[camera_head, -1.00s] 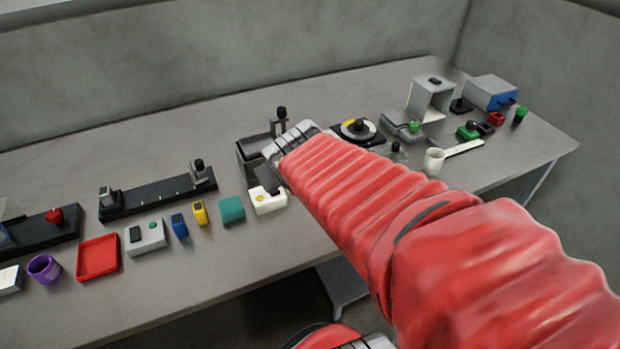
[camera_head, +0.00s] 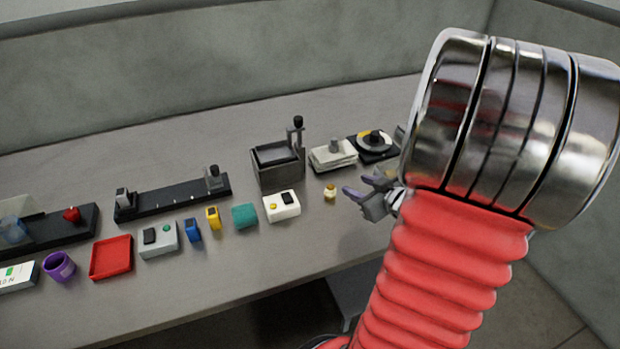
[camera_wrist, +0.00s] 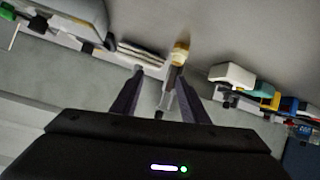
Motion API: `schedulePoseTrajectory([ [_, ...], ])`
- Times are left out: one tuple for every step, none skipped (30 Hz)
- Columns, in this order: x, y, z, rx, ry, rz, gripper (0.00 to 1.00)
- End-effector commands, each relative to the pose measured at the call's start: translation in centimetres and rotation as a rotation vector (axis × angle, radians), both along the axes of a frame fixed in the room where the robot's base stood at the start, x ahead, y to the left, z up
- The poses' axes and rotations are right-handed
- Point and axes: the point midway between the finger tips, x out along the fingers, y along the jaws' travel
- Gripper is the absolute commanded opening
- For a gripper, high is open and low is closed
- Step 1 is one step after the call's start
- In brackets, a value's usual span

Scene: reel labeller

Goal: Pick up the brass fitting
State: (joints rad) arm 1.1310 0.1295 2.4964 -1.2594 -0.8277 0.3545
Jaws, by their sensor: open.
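The brass fitting (camera_head: 330,193), a small gold-coloured piece, stands upright on the table, right of the white box with a yellow button. My gripper (camera_head: 358,186) is open and empty just to the right of the fitting, its fingers pointing left toward it, with a gap between. In the wrist view the fitting (camera_wrist: 180,53) shows beyond the fingertips, in line with the right finger rather than centred between the fingers of my gripper (camera_wrist: 157,76).
The white box (camera_head: 282,206) is left of the fitting, and a dark open bin (camera_head: 278,174) and a pale stacked block (camera_head: 333,157) stand behind. Teal, yellow and blue pieces and a red tray (camera_head: 111,258) line the front left. Bare table lies in front.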

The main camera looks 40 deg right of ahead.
Motion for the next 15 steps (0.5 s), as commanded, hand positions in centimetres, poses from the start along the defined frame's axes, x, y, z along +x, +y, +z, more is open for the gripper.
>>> schedulePoseTrajectory([
  [-0.9,-0.1,-0.8,0.035,-0.018,0.011,0.41],
  [-1.3,0.1,-1.1,0.055,-0.033,0.022,0.41],
  [-1.9,0.3,-1.5,0.081,-0.05,0.035,0.41],
  [-2.2,0.5,-1.6,0.098,-0.063,0.046,0.41],
  [-2.5,0.6,-1.8,0.114,-0.076,0.055,0.41],
  [-2.9,0.8,-2.0,0.133,-0.09,0.064,0.41],
  [-3.1,1.0,-2.0,0.145,-0.1,0.073,0.41],
  [-3.3,1.1,-2.1,0.155,-0.108,0.077,0.41],
  [-3.5,1.3,-2.1,0.166,-0.117,0.083,0.41],
  [-3.6,1.4,-2.2,0.171,-0.12,0.087,0.41],
  [-3.7,1.4,-2.1,0.175,-0.124,0.089,0.41],
  [-3.7,1.5,-2.1,0.178,-0.127,0.092,0.41],
  [-3.7,1.5,-2.1,0.178,-0.128,0.092,0.41],
  [-3.7,1.5,-2.1,0.178,-0.128,0.093,0.41],
  [-3.7,1.5,-2.1,0.178,-0.128,0.093,0.41],
])
